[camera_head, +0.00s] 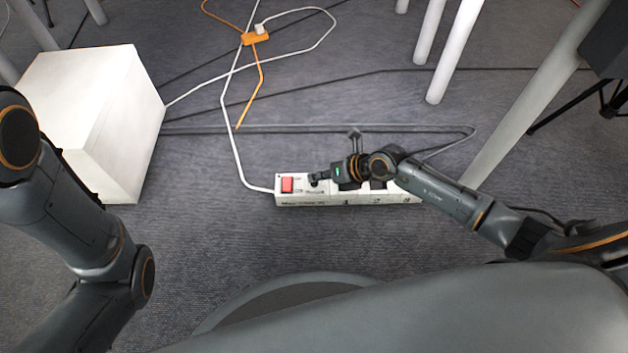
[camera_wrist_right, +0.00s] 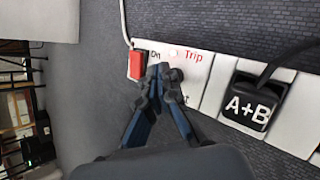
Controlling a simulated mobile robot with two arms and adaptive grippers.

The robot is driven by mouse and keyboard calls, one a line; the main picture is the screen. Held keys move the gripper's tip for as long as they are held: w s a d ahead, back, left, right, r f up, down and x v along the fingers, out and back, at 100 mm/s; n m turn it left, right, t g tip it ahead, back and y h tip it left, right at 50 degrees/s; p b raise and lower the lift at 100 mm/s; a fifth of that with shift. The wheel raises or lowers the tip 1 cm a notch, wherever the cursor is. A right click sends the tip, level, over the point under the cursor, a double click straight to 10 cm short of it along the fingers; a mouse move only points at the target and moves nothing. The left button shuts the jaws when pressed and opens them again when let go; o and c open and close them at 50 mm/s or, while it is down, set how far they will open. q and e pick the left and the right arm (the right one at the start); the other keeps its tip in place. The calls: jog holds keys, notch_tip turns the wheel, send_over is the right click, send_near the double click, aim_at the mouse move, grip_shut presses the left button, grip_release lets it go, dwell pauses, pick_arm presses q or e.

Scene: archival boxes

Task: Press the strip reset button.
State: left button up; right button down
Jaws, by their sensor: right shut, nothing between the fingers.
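The white power strip (camera_head: 333,199) lies on the carpet, with a red switch (camera_head: 288,184) at its left end. In the right wrist view the strip (camera_wrist_right: 210,66) shows the red switch (camera_wrist_right: 137,65), the words "On" and "Trip", and a small pale red spot beside "Trip". My right gripper (camera_head: 314,180) is shut and empty, its fingertips over the strip just right of the switch. In the right wrist view the fingertips (camera_wrist_right: 160,73) cover part of the strip; I cannot make out the reset button there or tell contact. My left gripper is out of view.
A black plug marked "A+B" (camera_wrist_right: 248,102) sits in the strip. A white box (camera_head: 85,120) stands at the left. White table legs (camera_head: 455,50) stand at the upper right. An orange connector (camera_head: 255,38) and loose cables lie on the carpet behind the strip.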

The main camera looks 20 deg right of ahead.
jog(key=shift+f, duration=0.1)
dwell(0.3)
jog(key=shift+f, duration=0.35)
jog(key=shift+r, duration=0.1)
jog(key=shift+s+r+p, duration=0.1)
jog(key=shift+r+p, duration=0.25)
jog(key=shift+p, duration=0.4)
